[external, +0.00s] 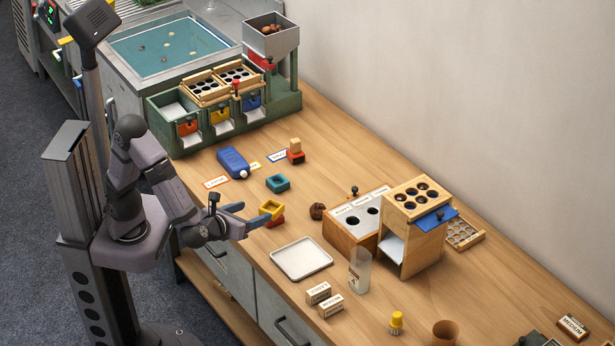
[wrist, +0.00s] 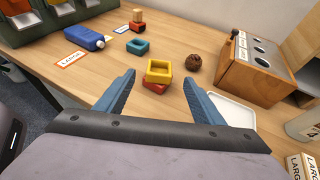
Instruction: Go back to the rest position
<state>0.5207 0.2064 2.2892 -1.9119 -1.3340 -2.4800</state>
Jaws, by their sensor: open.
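My gripper (external: 254,215) is open and empty, its two blue fingers spread above the front edge of the wooden table. In the wrist view the gripper (wrist: 157,98) shows its fingers apart, with a yellow square ring (wrist: 159,66) on a red block (wrist: 155,87) in the gap beyond them. In the external view the yellow ring (external: 270,207) is just beyond the fingertips, partly hidden by one finger. A brown chestnut (external: 317,211) lies on the table to its right.
A white tray (external: 301,259) lies right of my gripper. A teal ring (external: 278,183) and a blue bottle (external: 233,162) lie farther back. A wooden box with holes (external: 345,237) and a clear cylinder (external: 359,272) stand to the right. The space over the floor at left is open.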

